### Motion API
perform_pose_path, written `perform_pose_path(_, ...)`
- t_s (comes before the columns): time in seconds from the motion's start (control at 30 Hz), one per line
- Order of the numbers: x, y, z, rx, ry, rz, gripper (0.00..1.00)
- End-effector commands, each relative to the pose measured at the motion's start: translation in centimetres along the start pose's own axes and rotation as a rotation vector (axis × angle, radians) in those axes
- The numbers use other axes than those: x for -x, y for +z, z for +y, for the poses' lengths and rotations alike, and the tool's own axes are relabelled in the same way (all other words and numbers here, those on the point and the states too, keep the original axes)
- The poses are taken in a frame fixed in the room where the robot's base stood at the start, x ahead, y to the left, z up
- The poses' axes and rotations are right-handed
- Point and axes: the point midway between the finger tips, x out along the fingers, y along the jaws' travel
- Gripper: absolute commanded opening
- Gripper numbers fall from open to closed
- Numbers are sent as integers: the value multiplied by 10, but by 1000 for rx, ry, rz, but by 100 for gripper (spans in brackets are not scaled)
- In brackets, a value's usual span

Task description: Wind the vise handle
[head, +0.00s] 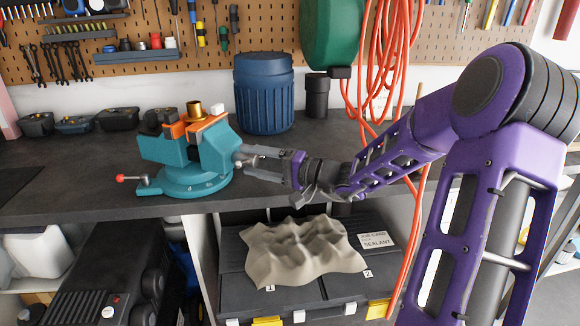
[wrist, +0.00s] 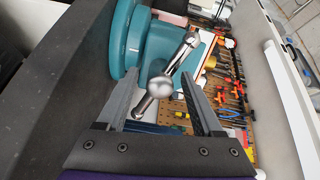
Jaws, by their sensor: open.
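The teal vise (head: 190,150) stands on the dark bench top, with orange jaw faces and a brass cylinder (head: 194,110) at its jaws. Its steel handle (wrist: 178,60) shows in the wrist view as a slanted bar with rounded ends, crossing the round end of the screw (wrist: 160,87). My gripper (head: 246,161) is at the vise's right side, pointing left at the screw end. In the wrist view my gripper (wrist: 160,76) is open, one finger on each side of the screw end and handle. I cannot tell whether a finger touches the bar. The head view mostly hides the handle behind the fingers.
A red-tipped lever (head: 128,178) sticks out at the vise's lower left. A blue ribbed barrel (head: 264,95) and a dark canister (head: 317,97) stand behind. Orange hose (head: 385,60) hangs near my arm. A crumpled cloth (head: 303,252) lies below the bench edge.

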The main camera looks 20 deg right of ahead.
Motion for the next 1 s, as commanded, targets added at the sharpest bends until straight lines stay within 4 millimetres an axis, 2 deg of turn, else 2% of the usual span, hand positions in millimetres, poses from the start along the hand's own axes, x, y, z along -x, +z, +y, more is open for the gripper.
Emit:
perform_pose_path(0.4,101,-1,-1,0,1,3,68)
perform_pose_path(0.6,138,-1,-1,1,0,2,68)
perform_pose_path(0.8,154,0,-1,1,-1,0,68)
perform_pose_path(1.0,156,0,-1,1,-2,-1,68)
